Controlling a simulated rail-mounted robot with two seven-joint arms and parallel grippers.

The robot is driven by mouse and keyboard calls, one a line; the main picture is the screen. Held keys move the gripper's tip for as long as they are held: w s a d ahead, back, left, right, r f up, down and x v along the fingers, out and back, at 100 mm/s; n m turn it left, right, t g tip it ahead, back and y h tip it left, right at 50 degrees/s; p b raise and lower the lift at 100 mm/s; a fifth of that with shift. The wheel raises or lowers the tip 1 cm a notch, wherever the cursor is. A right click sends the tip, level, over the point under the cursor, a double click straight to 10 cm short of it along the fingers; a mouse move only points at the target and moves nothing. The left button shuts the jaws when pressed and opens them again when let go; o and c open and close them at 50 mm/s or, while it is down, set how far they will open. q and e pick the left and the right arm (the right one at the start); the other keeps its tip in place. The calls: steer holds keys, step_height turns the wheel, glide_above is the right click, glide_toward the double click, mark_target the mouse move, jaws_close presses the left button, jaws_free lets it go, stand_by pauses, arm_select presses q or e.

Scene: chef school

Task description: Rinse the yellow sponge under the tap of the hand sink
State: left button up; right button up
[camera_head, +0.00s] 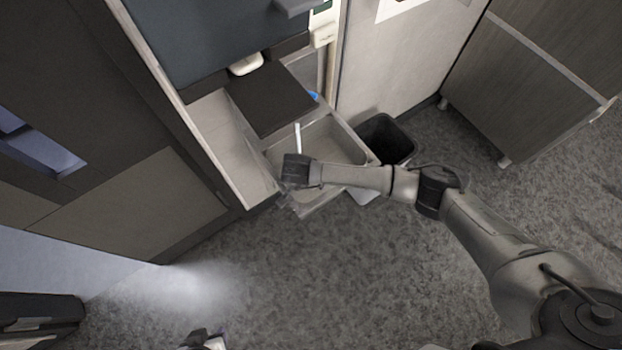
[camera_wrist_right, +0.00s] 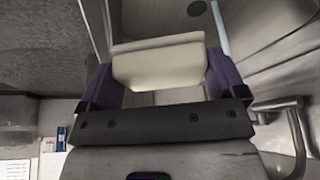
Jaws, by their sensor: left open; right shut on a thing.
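The hand sink (camera_head: 345,153) is a pale basin near the top middle of the head view. My right arm reaches over it from the right, and its gripper (camera_wrist_right: 160,78) is shut on the sponge (camera_wrist_right: 158,65). The sponge looks pale cream-yellow between the purple fingers in the right wrist view. The basin, with a round drain, shows behind it. A chrome pipe, probably the tap (camera_wrist_right: 297,135), is at the right. A thin pale-blue strip beside the sponge may be water; I cannot tell. My left gripper (camera_head: 208,341) is open at the bottom edge, partly cut off.
A black bin (camera_head: 401,151) stands right of the sink. A dark panel (camera_head: 268,98) overhangs the basin's back left, with a pale dispenser (camera_head: 246,64) above. A wheeled grey cabinet (camera_head: 520,85) is at upper right. The floor (camera_head: 330,270) in front is clear.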

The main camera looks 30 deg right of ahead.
steer(key=w+d+f+b, duration=0.2)
steer(key=w+d+b, duration=0.1)
steer(key=w+b, duration=0.7)
steer(key=shift+w+d+f, duration=0.2)
steer(key=shift+w, duration=0.4)
steer(key=shift+w, duration=0.1)
steer(key=shift+r, duration=0.1)
stand_by(0.4)
steer(key=shift+s+a+p, duration=0.4)
steer(key=shift+s+p, duration=0.55)
steer(key=shift+s, duration=0.35)
steer(key=shift+s+a+p, duration=0.35)
steer(key=shift+s+p, duration=0.65)
steer(key=shift+s, duration=0.25)
steer(key=shift+s+a+p, duration=0.4)
steer(key=shift+s+p, duration=0.55)
steer(key=shift+s, duration=0.35)
